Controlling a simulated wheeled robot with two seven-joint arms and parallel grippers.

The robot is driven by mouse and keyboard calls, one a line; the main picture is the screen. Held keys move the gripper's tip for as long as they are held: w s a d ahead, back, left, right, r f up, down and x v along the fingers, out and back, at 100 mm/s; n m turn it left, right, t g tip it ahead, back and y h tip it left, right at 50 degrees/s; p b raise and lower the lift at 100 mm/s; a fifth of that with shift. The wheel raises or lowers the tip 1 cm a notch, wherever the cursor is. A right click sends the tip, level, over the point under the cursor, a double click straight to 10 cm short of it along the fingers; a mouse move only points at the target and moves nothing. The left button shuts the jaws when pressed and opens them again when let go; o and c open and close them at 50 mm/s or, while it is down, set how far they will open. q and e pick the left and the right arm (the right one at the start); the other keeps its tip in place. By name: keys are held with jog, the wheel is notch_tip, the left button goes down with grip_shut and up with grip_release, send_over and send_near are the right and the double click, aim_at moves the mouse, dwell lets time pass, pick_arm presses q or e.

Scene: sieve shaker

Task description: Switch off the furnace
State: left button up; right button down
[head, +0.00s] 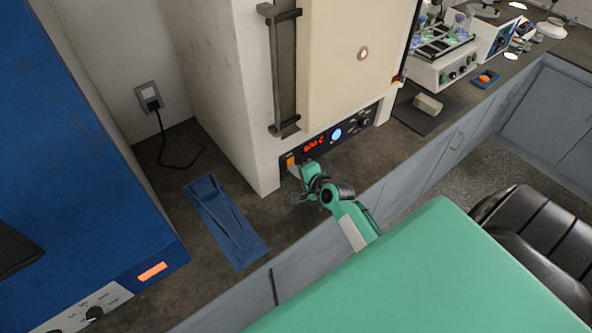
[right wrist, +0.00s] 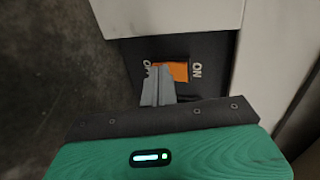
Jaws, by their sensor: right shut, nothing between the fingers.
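The furnace (head: 355,80) is a tall cream-white box with a vertical handle on its door. Its dark control panel along the bottom shows a lit red display (head: 314,146) and a round blue light. An orange rocker switch (head: 291,161) sits at the panel's left end. In the right wrist view the orange switch (right wrist: 178,71) lies beside the word ON, with another mark partly hidden at its left. My right gripper (head: 295,172) is shut and empty, its fingertips (right wrist: 155,72) at the switch's left part; contact is hard to tell. My left gripper is not in view.
A blue machine (head: 80,150) with a lit orange light stands at the left. A blue tray (head: 225,222) lies on the dark bench between it and the furnace. A wall socket with a black cable is behind. A white shaker device (head: 440,70) stands at the right.

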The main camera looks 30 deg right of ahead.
jog(key=shift+w+f+b, duration=0.1)
jog(key=shift+f+b, duration=0.35)
jog(key=shift+b, duration=0.4)
jog(key=shift+r+t, duration=0.3)
jog(key=shift+r, duration=0.15)
jog(key=shift+w+r+p, duration=0.15)
jog(key=shift+r+p, duration=0.7)
jog(key=shift+p, duration=0.25)
